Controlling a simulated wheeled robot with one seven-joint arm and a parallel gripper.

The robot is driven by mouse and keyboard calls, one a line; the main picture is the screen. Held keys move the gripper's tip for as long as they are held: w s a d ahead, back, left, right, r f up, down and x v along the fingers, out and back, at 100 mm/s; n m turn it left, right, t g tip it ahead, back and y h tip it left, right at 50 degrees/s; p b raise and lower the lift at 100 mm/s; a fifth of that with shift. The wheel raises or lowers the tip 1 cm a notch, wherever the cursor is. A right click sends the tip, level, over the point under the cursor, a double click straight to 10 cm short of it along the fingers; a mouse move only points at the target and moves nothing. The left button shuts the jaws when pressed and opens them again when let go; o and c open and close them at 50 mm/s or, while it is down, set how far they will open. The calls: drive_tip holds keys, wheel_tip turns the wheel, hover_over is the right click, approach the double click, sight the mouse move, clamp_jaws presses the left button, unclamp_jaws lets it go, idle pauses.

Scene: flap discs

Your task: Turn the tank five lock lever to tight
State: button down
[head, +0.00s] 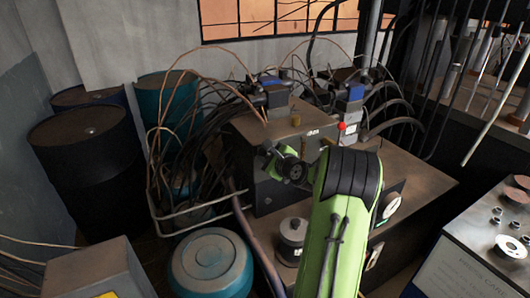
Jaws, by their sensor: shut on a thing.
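My green arm reaches from the bottom of the head view up to a brown metal tank (254,128) with a small label on its upper edge. My gripper (268,152) is small and dark at the end of the arm, against the tank's front face. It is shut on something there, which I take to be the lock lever. The lever itself is hidden behind the gripper and wrist, so its angle cannot be told. No tank number can be read.
Dark and teal drums (88,165) stand at the left. A teal lidded drum (210,262) stands in front. Hoses and thin wires (180,120) crowd the tank's left and top. A red knob (342,126) is just right of it. A control panel (480,250) stands at the right.

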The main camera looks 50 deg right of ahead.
drive_tip(key=d+r+m+p, duration=0.1)
drive_tip(key=m+p, duration=0.1)
drive_tip(key=p, duration=0.2)
drive_tip(key=s+d+r+m+t+y+p, duration=0.1)
drive_tip(key=d+m+p, duration=0.1)
drive_tip(key=p, duration=0.2)
drive_tip(key=d+r+m+y+p, duration=0.1)
drive_tip(key=m+p, duration=0.1)
drive_tip(key=p, duration=0.2)
drive_tip(key=shift+s+d+m+p, duration=0.2)
drive_tip(key=shift+s+m+p, duration=0.05)
drive_tip(key=shift+m+p, duration=0.05)
drive_tip(key=shift+s+d+f+m+t+y+p, duration=0.2)
drive_tip(key=shift+d+m+t+y+p, duration=0.3)
drive_tip(key=shift+d+m+p, duration=0.4)
drive_tip(key=shift+a, duration=0.15)
drive_tip(key=c, duration=0.8)
unclamp_jaws()
